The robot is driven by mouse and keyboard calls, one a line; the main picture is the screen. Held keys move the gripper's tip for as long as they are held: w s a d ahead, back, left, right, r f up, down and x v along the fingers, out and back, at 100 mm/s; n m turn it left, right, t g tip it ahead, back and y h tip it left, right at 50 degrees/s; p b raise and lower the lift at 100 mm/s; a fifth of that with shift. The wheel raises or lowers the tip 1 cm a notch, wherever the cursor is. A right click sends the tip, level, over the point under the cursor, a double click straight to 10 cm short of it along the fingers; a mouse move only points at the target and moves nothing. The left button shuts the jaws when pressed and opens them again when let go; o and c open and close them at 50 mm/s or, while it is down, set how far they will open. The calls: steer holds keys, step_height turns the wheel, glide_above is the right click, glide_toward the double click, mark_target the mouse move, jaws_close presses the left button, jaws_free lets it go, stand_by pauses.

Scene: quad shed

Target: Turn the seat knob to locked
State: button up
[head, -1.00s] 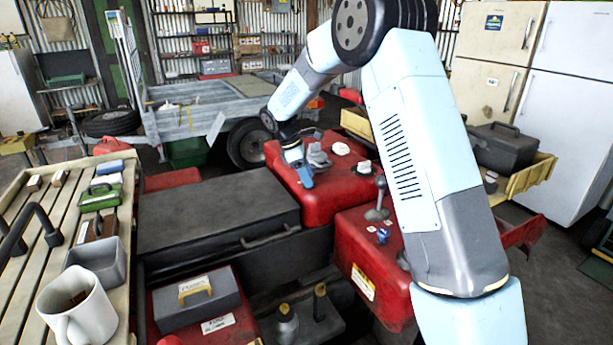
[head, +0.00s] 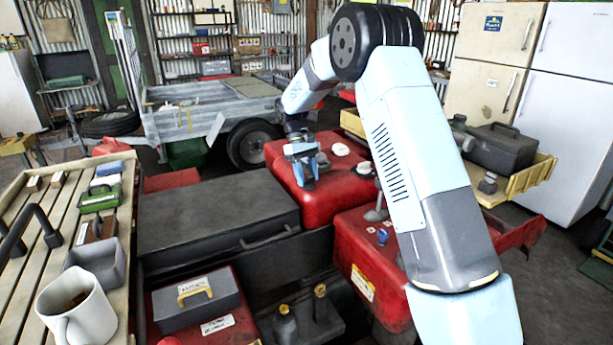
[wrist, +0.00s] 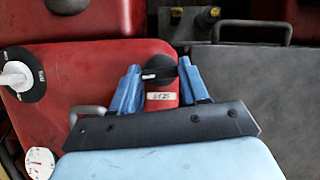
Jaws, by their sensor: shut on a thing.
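The seat knob (wrist: 158,63) looks like a round black part with a pale bar across it, set on the red housing (head: 328,196). A small white label (wrist: 161,96) sits beside it, its text too small to read surely. My gripper (wrist: 159,68) has its two blue fingers on either side of the knob, shut on it. In the head view my gripper (head: 302,165) is low over the left part of the red housing top, and its fingers hide the knob there. Whether the bar points at a locked mark cannot be told.
A white knob on a black disc (wrist: 18,76) and a white dial (wrist: 39,162) stand nearby on the red surface. A dark flat lid (head: 215,212) lies left of the housing. A lever (head: 377,208) and a blue knob (head: 382,237) are to the front right.

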steer(key=shift+w+m+y, duration=0.1)
steer(key=shift+m+y, duration=0.2)
steer(key=shift+m, duration=0.5)
steer(key=o, duration=1.1)
steer(key=shift+c, duration=0.2)
steer(key=v, duration=1.3)
steer(key=shift+w+r, duration=0.25)
